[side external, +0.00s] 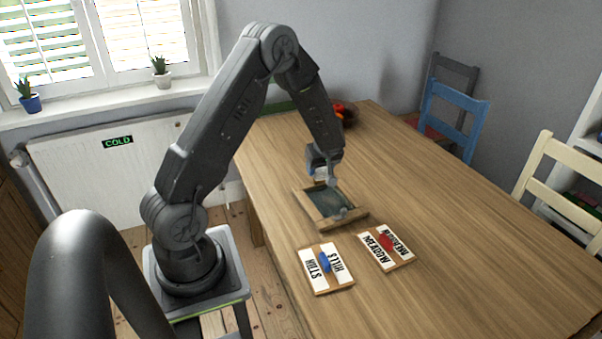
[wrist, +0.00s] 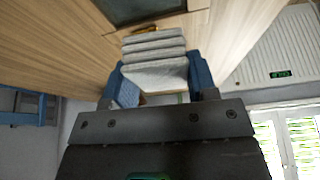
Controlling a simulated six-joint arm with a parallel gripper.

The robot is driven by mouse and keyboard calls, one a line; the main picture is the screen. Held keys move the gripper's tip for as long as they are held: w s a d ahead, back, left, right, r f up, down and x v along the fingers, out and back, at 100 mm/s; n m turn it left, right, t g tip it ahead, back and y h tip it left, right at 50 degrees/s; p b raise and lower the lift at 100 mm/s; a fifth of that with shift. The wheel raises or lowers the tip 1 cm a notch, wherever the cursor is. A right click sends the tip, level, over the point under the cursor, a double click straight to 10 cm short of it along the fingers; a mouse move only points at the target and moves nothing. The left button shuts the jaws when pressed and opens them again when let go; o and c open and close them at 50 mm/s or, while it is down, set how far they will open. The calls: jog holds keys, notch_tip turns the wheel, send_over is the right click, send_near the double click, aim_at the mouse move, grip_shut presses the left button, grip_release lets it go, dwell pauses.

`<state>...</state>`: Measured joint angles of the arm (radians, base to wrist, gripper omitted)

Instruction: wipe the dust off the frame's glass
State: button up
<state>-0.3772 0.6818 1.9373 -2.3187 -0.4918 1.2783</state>
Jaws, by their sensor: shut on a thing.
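The frame (side external: 308,205) lies flat on the table, with a wooden border and dark greenish glass (side external: 322,199). A pale grey patch (side external: 343,211) shows near its front right corner; I cannot tell whether it is dust. Part of the dark glass also shows at the top of the wrist view (wrist: 135,8). My gripper (side external: 322,170) is over the far end of the frame. In the wrist view its blue fingers (wrist: 158,82) are shut on a folded whitish-grey cloth (wrist: 155,48). I cannot tell whether the cloth touches the frame.
Two lettered boards lie in front of the frame, one with a blue piece (side external: 325,262) and one with a red piece (side external: 386,242). A dark bowl with red and orange things (side external: 345,113) stands at the far end. The table's right side (side external: 480,230) is clear.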

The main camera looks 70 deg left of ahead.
aim_at(322, 192)
jog(key=shift+w+d+f, duration=0.1)
jog(key=shift+w+f, duration=0.05)
jog(key=shift+w, duration=0.35)
jog(key=shift+w+f, duration=0.15)
jog(key=shift+w, duration=0.3)
jog(key=shift+s+f, duration=0.1)
jog(key=shift+f, duration=3.6)
jog(key=shift+d+f, duration=0.15)
jog(key=shift+d, duration=0.15)
jog(key=shift+c, duration=0.4)
jog(key=shift+d, duration=3.15)
jog(key=shift+a+f, duration=0.1)
jog(key=shift+a, duration=3.4)
notch_tip(322, 192, up, 8)
jog(key=shift+r, duration=0.1)
